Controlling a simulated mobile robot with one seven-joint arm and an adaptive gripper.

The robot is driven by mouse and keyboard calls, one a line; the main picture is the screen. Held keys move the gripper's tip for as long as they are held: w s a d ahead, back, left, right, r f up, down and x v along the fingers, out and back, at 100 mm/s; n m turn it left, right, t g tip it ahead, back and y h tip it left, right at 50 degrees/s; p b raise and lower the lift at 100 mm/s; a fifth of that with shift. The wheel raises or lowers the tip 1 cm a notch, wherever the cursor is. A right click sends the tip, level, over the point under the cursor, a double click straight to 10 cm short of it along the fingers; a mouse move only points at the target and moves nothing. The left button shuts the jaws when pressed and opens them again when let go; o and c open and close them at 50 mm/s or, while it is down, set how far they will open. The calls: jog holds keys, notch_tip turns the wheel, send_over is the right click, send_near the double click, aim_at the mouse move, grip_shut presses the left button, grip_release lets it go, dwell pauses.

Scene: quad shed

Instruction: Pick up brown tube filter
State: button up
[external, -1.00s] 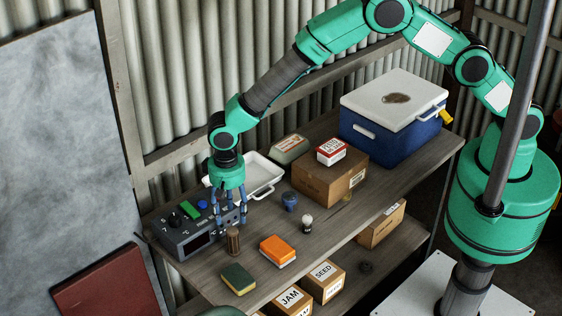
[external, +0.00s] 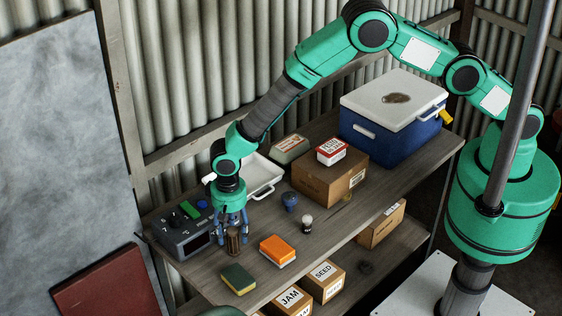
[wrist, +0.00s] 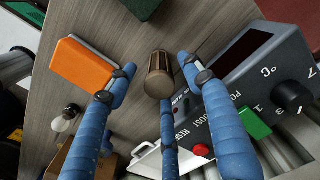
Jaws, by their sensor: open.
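The brown tube filter (external: 233,243) stands on the wooden shelf near its front left. It also shows in the wrist view (wrist: 159,75), between the blue fingers. My gripper (external: 232,240) is open above and around the filter, pointing down. In the wrist view my gripper (wrist: 160,85) has its fingers spread, with one on either side of the filter and one below it in the picture. I see gaps between the side fingers and the filter. I cannot tell whether the third finger touches it.
A grey control box (external: 185,232) stands close to the left of the filter. An orange-and-white block (external: 278,251) and a green-and-yellow sponge (external: 238,279) lie nearby. A white tray (external: 262,176) is behind.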

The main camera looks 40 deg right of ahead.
aim_at(233, 243)
jog(key=shift+f, duration=0.1)
jog(key=shift+f, duration=2.5)
jog(key=c, duration=1.2)
